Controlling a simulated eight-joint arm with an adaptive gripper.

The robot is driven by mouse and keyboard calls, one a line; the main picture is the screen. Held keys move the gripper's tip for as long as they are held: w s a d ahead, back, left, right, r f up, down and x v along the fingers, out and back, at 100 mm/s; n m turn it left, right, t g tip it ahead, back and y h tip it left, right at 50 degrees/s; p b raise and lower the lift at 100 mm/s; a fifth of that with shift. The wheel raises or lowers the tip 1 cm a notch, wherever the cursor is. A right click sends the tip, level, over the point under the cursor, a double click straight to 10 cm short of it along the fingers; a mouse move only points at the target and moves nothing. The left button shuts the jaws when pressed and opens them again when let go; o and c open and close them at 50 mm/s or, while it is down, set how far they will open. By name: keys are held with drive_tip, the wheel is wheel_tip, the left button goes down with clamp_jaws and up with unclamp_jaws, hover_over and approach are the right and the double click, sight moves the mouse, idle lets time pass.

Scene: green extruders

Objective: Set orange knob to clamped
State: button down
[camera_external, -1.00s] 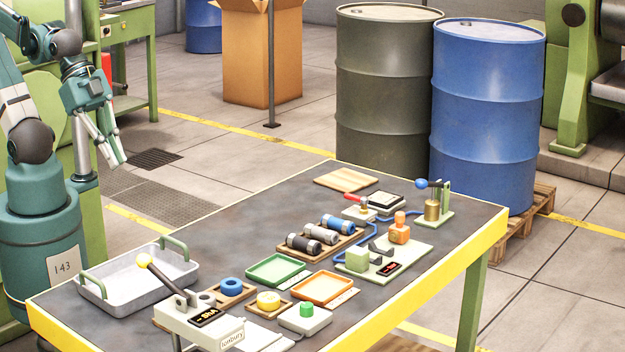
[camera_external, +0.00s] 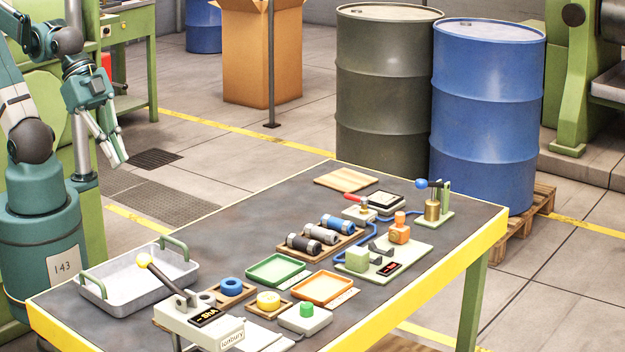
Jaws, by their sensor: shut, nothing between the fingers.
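An orange knob (camera_external: 399,229) stands upright on a pale green fixture plate (camera_external: 418,247) at the right part of the table. On the same plate are a light green block (camera_external: 357,260), dark grey jaw-like pieces (camera_external: 381,247) and a small dark display with red marks (camera_external: 389,269), too small to read. A blue hose runs behind the fixture. My gripper (camera_external: 118,160) is at the far left, beyond the table's left edge and well away from the knob. Its fingers point down, close together, with nothing visible between them.
A metal tray (camera_external: 92,291) and a yellow-knobbed lever press (camera_external: 205,322) stand at the table's left. Green (camera_external: 276,285) and orange (camera_external: 322,304) trays and a rack of cylinders (camera_external: 290,248) fill the middle. A blue-knobbed lever device (camera_external: 433,209) stands behind the knob.

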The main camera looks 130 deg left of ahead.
sight(398, 227)
drive_tip(key=w+a+r+n+g+p, duration=0.1)
drive_tip(key=w+a+r+n, duration=0.2)
drive_tip(key=w+a+r, duration=0.35)
drive_tip(key=w+a+r+n+g+p, duration=0.1)
drive_tip(key=w+a+r+n+p, duration=0.15)
drive_tip(key=w, duration=0.65)
drive_tip(key=w+a+r+n+g+p, duration=0.15)
drive_tip(key=w+a+n, duration=0.35)
drive_tip(key=w+a, duration=0.9)
drive_tip(key=w+a+f+n+g+h+p, duration=0.1)
drive_tip(key=w+a+f+n, duration=0.3)
drive_tip(key=a, duration=0.5)
drive_tip(key=w+a+f+n+g+p, duration=0.1)
drive_tip(key=w+a+f, duration=0.2)
drive_tip(key=w+a, duration=0.5)
drive_tip(key=a+f+n+h+p, duration=0.1)
drive_tip(key=a+f+n, duration=0.1)
drive_tip(key=a+f, duration=0.5)
drive_tip(key=a+f+n+p, duration=0.1)
drive_tip(key=a+f+n, duration=0.2)
drive_tip(key=a+f, duration=0.4)
drive_tip(key=shift+s+a+g+h, duration=0.35)
drive_tip(key=shift+s+a+h, duration=0.1)
drive_tip(key=shift+a, duration=2.95)
drive_tip(key=shift+f, duration=0.2)
